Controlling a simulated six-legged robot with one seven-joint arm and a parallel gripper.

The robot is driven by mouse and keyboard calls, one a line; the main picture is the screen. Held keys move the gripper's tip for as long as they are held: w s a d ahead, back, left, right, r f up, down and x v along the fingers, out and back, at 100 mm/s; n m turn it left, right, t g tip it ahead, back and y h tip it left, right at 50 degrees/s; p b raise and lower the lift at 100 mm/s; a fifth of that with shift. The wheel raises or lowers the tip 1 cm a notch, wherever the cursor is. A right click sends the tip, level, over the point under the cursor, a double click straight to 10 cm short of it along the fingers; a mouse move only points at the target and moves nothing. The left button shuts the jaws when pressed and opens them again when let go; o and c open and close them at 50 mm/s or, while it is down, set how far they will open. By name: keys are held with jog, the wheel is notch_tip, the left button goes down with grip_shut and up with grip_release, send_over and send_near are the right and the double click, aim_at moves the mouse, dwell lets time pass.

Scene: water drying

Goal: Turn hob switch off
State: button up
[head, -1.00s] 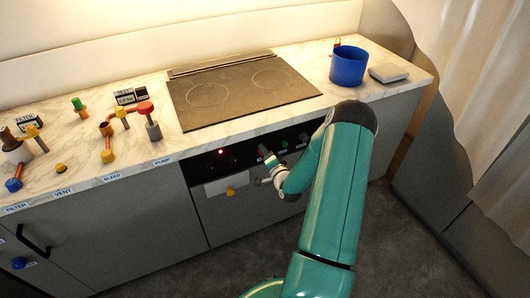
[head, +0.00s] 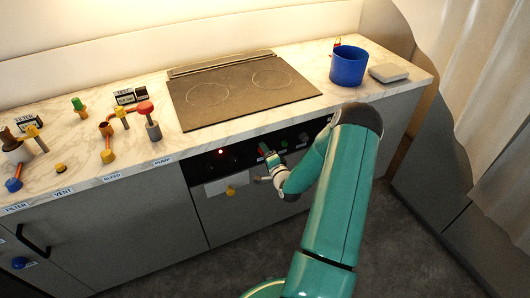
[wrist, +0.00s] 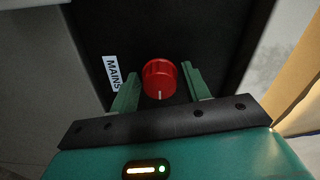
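In the wrist view a round red knob (wrist: 160,78) with a white pointer line sits on a black panel. A white label reading MAINS (wrist: 113,73) is beside it on the left. My gripper (wrist: 160,80) is open, with one green finger on each side of the knob and narrow gaps showing. Whether the fingertips reach past the knob's face I cannot tell. In the head view my gripper (head: 268,156) is at the control panel (head: 245,152) under the hob (head: 240,90). A red light (head: 221,152) glows on the panel. No label reading hob is legible.
Dark knobs (head: 235,161) are left of my gripper on the panel, and a green one (head: 284,144) is to its right. A yellow knob (head: 231,190) is below. A blue pot (head: 348,66) and several valves stand on the counter (head: 85,155).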

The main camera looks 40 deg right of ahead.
jog(key=shift+o, duration=0.4)
jog(key=shift+s, duration=0.1)
jog(key=shift+s, duration=0.25)
jog(key=v, duration=1.3)
jog(key=shift+a, duration=0.15)
jog(key=shift+r, duration=0.1)
